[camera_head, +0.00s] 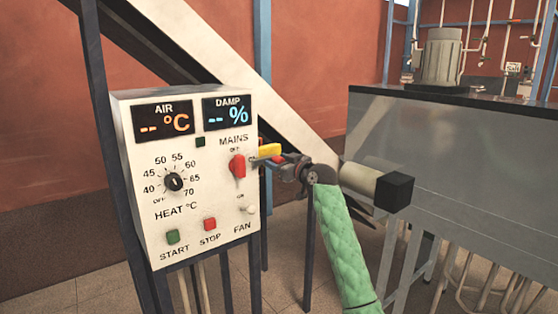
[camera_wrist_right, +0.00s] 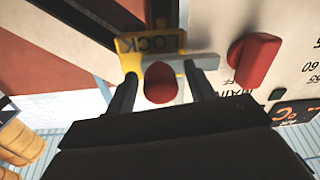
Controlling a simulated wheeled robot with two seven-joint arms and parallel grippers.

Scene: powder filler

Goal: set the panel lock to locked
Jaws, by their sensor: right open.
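The panel lock is on the right side of the white control panel (camera_head: 190,195). Its yellow plate (camera_head: 268,151) reads LOCK in the right wrist view (camera_wrist_right: 152,42). A grey bar (camera_wrist_right: 203,62) crosses the plate, and a red knob (camera_wrist_right: 160,86) sits at the bar; the knob is small in the head view. My right gripper (camera_head: 284,164) is at the lock. Its open fingers (camera_wrist_right: 160,72) stand on either side of the red knob, with gaps visible. Whether the tips touch the bar I cannot tell. My left gripper is out of view.
The red MAINS switch (camera_head: 237,166) is close beside the lock on the panel front. A heat dial (camera_head: 174,183), a green START button (camera_head: 172,237) and a red STOP button (camera_head: 210,224) are farther left. A grey metal cabinet (camera_head: 455,155) stands at right.

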